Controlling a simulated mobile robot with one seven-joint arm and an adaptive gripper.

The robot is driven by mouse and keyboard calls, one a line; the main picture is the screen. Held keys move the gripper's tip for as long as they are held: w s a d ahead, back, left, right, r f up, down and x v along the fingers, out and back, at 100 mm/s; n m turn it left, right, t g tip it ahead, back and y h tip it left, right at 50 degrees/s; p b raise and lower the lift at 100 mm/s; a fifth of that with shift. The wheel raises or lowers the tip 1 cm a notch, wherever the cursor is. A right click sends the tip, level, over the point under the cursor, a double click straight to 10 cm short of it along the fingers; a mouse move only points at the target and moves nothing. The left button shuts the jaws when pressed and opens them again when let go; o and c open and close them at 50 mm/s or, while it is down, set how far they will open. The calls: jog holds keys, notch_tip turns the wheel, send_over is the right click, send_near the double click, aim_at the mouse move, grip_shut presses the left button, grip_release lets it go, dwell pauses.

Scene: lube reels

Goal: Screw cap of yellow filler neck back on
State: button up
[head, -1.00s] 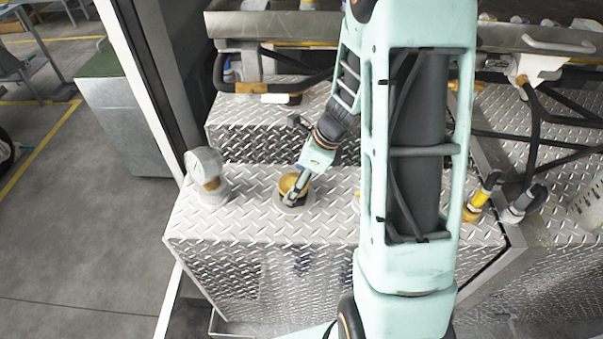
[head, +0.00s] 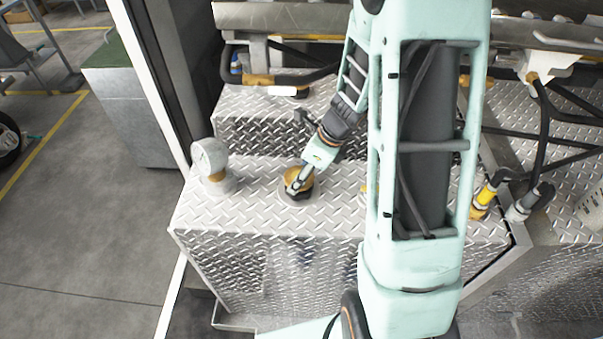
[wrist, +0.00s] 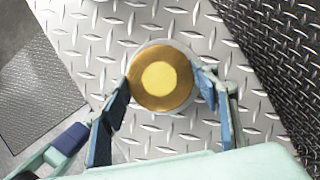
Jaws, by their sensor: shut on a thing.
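The round yellow-gold cap (head: 299,180) sits at the filler neck (head: 294,201) on top of the diamond-plate tank. In the wrist view the cap (wrist: 162,78) shows from above, with a brighter yellow centre and a pale ring around it. My gripper (head: 298,186) is at the cap from above. In the wrist view its two fingers (wrist: 160,84) stand on the left and right sides of the cap, shut on it. The neck under the cap is mostly hidden, so I cannot tell how far the cap is seated.
A grey round-topped fitting (head: 210,160) stands to the left on the same tank top (head: 245,215). Yellow and grey hose fittings (head: 484,197) are at the right. A metal rail with hoses runs behind. My arm hides part of the tank's right side.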

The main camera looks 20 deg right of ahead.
jog(key=shift+m+t, duration=0.3)
jog(key=shift+m, duration=0.4)
jog(key=o, duration=1.6)
jog(key=shift+r, duration=0.1)
notch_tip(320, 180, up, 6)
jog(key=p, duration=0.6)
